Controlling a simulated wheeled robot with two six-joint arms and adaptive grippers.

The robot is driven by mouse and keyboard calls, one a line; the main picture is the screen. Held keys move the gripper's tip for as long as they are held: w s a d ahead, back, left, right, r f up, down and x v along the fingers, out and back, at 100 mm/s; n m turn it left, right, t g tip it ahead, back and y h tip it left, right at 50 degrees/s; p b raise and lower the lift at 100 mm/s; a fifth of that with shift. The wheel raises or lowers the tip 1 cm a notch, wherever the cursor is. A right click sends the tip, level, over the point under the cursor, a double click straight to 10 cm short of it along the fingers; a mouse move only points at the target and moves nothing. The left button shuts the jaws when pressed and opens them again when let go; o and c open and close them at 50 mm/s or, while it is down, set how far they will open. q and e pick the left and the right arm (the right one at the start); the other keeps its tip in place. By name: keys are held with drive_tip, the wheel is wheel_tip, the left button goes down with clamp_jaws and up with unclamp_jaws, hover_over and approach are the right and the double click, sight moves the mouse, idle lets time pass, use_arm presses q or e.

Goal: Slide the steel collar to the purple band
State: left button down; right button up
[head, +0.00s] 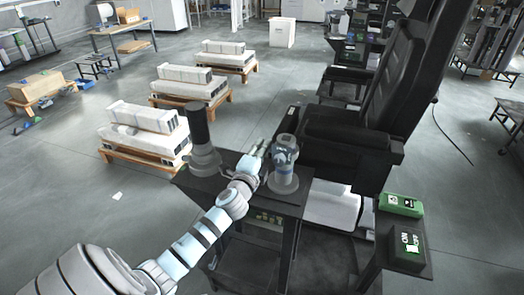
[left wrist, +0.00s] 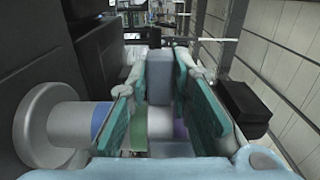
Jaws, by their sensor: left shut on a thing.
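A pale upright column (head: 284,183) with a round base stands on the dark table. In the left wrist view it lies across the picture, its round base (left wrist: 45,122) at left and a blue band (left wrist: 101,118) near it. My left gripper (head: 262,150) reaches the column from the left in the head view. Its teal fingers (left wrist: 160,100) are shut on a grey block, which looks like part of the steel collar (left wrist: 159,80). The purple band (left wrist: 180,129) shows between the fingers, towards the right finger; it is partly hidden. My right gripper is not in view.
A dark cylinder on a grey base (head: 200,130) stands left of the column on the same table (head: 230,165). A black chair (head: 345,150) stands close on the right. Green-topped boxes (head: 402,205) sit further right. Pallets with white blocks stand behind on the left.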

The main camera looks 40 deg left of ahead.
use_arm(q)
drive_tip(key=shift+r, duration=0.4)
drive_tip(key=c, duration=1.4)
unclamp_jaws()
drive_tip(key=shift+f, duration=0.1)
drive_tip(key=shift+c, duration=0.2)
drive_tip(key=shift+s, duration=0.1)
drive_tip(key=v, duration=1.2)
